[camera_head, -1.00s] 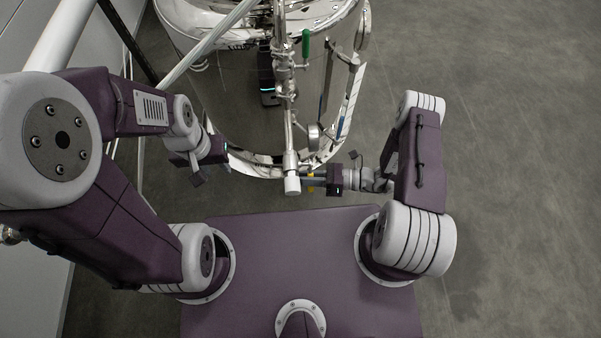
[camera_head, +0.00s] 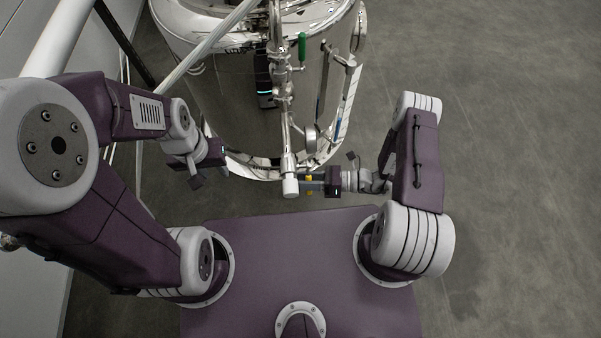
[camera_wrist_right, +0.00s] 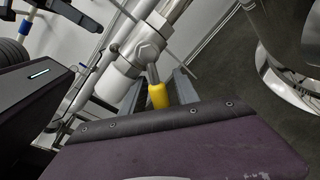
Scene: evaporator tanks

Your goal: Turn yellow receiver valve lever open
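The receiver valve lever has a yellow grip (camera_wrist_right: 158,95) on a metal stem in the right wrist view. It angles out from a pale cylindrical fitting (camera_wrist_right: 148,48). In the head view, small yellow bits of the lever (camera_head: 309,178) show at the fingers of my right gripper (camera_head: 312,185), just right of the pipe's white end (camera_head: 290,186). In the right wrist view a grey finger lies close beside the grip; the gripper body hides the lower part, so I cannot tell whether the fingers press on it. My left gripper (camera_head: 220,154) hangs left of the tank, away from the lever; its fingers are unclear.
A shiny steel tank (camera_head: 235,90) stands ahead. A vertical pipe assembly with a green handle (camera_head: 302,46) runs down its front. White diagonal pipes (camera_head: 210,45) pass at the left. Open grey floor (camera_head: 510,150) lies to the right.

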